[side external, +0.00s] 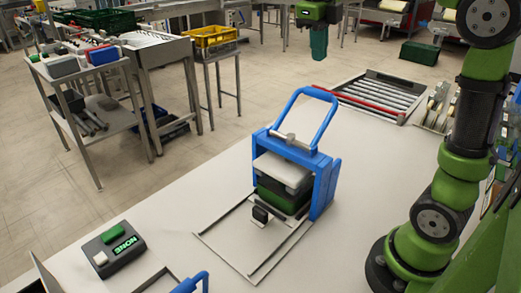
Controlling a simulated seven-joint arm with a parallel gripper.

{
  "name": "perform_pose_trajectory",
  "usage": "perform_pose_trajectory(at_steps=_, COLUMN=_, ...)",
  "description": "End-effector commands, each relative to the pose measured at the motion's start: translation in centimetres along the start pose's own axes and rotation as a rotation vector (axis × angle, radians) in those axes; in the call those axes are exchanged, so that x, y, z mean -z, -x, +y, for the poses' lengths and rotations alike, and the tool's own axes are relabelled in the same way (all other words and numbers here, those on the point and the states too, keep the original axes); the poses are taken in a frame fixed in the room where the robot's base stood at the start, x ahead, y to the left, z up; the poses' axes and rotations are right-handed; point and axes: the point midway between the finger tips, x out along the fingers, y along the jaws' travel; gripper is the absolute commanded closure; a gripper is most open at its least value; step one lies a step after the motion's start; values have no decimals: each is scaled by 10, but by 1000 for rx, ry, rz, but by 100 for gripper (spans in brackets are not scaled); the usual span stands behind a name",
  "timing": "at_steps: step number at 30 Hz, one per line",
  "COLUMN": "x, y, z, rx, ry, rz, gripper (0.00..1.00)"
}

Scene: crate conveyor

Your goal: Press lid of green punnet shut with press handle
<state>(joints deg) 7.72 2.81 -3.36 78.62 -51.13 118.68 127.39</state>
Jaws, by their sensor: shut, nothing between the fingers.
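The blue press (325,185) stands on the white table. Its looped press handle (328,122) is raised and leans up over the press. The green punnet (280,196) sits inside the press frame, under the pale press plate (283,169). The punnet's lid is mostly hidden by the plate, so I cannot tell how it sits. My gripper (319,57) is at the top of the picture, pointing down, shut and empty. It is behind and above the handle in the picture, apart from it.
A metal guide frame (214,246) with a small black knob (260,214) lies in front of the press. A roller conveyor (380,95) is behind.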

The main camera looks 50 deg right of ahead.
Motion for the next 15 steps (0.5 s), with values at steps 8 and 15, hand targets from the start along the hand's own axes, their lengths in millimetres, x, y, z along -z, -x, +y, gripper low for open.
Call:
perform_pose_trajectory(at_steps=8, x=1, y=-55, z=0, rx=-2, ry=-1, rz=3, gripper=100)
perform_pose_trajectory(at_steps=15, x=0, y=-76, z=0, rx=0, ry=0, rz=0, gripper=100)
